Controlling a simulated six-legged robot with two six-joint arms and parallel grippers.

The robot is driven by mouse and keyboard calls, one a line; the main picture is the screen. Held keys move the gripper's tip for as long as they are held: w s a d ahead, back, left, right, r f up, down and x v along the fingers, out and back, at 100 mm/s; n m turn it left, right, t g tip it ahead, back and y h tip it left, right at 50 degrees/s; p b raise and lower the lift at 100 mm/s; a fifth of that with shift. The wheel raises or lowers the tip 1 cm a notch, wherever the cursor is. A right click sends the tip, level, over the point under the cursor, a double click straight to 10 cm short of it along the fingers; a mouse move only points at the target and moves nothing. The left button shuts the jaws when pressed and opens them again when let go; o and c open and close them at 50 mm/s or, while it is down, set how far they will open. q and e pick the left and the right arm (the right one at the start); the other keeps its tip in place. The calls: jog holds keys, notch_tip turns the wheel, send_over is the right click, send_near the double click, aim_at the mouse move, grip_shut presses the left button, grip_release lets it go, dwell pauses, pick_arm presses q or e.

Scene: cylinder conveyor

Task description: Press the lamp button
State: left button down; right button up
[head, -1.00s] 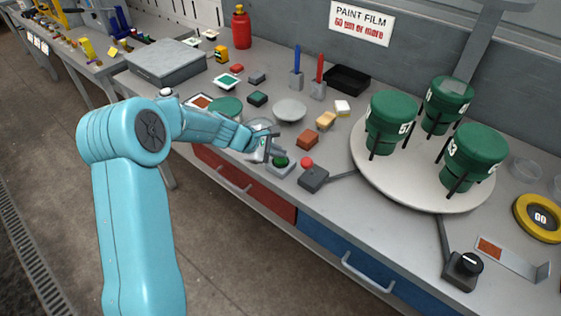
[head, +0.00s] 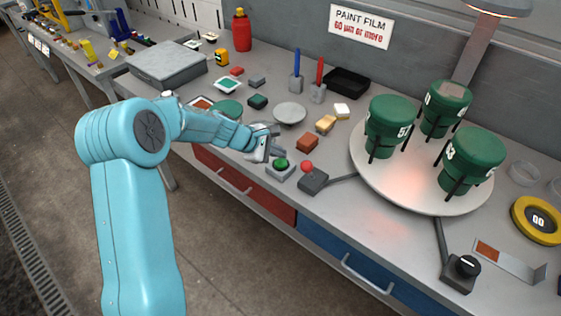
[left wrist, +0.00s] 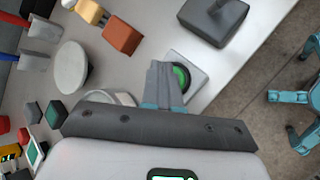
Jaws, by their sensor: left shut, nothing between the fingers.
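The green lamp button (head: 281,164) sits on a small grey base near the front edge of the bench. It is bright green in the head view. My left gripper (head: 272,151) is shut and empty, just behind and to the left of the button, with a small gap apparent. In the left wrist view the shut fingers (left wrist: 165,84) partly cover the green button (left wrist: 182,76). The lamp (head: 497,7) at the upper right glows orange-red along its lower rim and casts a reddish patch on the turntable. My right gripper is not in view.
A grey box with a red knob (head: 308,167) stands right of the button. A round turntable (head: 408,197) carries green pots. A brown block (head: 308,143), a grey disc (head: 290,113) and other small blocks lie behind.

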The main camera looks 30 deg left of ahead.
aim_at(277, 164)
pick_arm(q)
notch_tip(277, 164, up, 6)
jog(key=p, duration=0.4)
jog(key=shift+p, duration=0.4)
jog(key=shift+s, duration=0.15)
dwell(0.3)
